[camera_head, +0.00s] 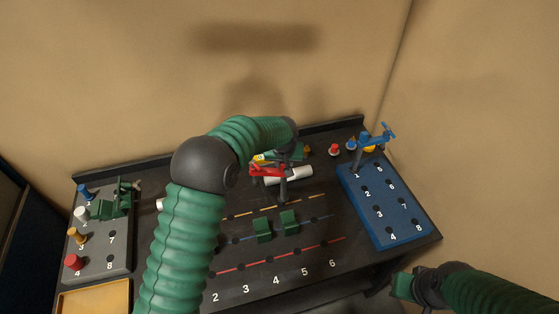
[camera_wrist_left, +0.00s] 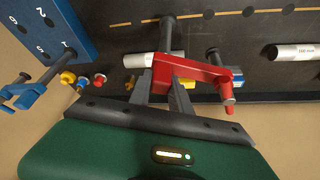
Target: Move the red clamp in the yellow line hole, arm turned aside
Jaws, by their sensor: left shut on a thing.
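The red clamp (camera_head: 268,171) is at the middle of the dark board, upright on a dark post. My left gripper (camera_head: 292,153) is shut on it. In the left wrist view the grey fingers straddle the clamp's red body (camera_wrist_left: 192,70), and its red arm points right. In the head view that arm points left. The post's foot meets the yellow line (camera_head: 310,199); I cannot tell whether it sits in a hole. In the left wrist view the foot is also by this line (camera_wrist_left: 145,21). My right gripper (camera_head: 408,286) is low at the right, its fingers unclear.
Two green blocks (camera_head: 263,230) (camera_head: 289,222) stand in front of the clamp. A white cylinder (camera_head: 298,174) lies behind it. A blue board (camera_head: 407,225) with a blue clamp (camera_head: 375,138) is at the right. A grey board (camera_head: 117,258) with coloured pegs is at the left.

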